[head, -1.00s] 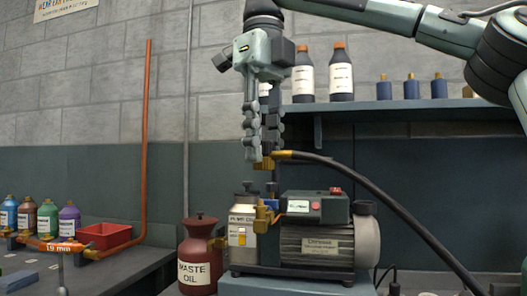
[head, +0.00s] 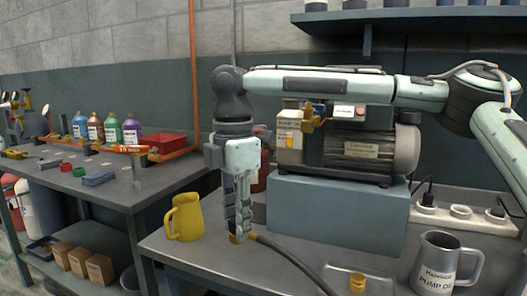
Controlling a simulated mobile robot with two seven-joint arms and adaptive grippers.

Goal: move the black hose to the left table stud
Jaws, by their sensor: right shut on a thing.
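My right gripper (head: 238,232) points straight down near the front of the workbench (head: 205,275), shut on the brass end fitting (head: 235,239) of the black hose (head: 290,258). The hose runs from the fitting to the lower right and out of the picture. The fitting is low, close to the tabletop; I cannot tell whether it touches anything. No left table stud can be made out; the gripper and fitting may cover it. A brass stud-like piece (head: 357,282) stands on a small plate farther right. My left gripper is not in view.
A yellow jug (head: 184,218) stands just left of the gripper. The vacuum pump (head: 362,150) sits on a grey-blue block (head: 335,215) behind my arm. A metal pump oil jug (head: 437,262) stands at right, near a power strip (head: 461,212). A side table (head: 110,190) is at left.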

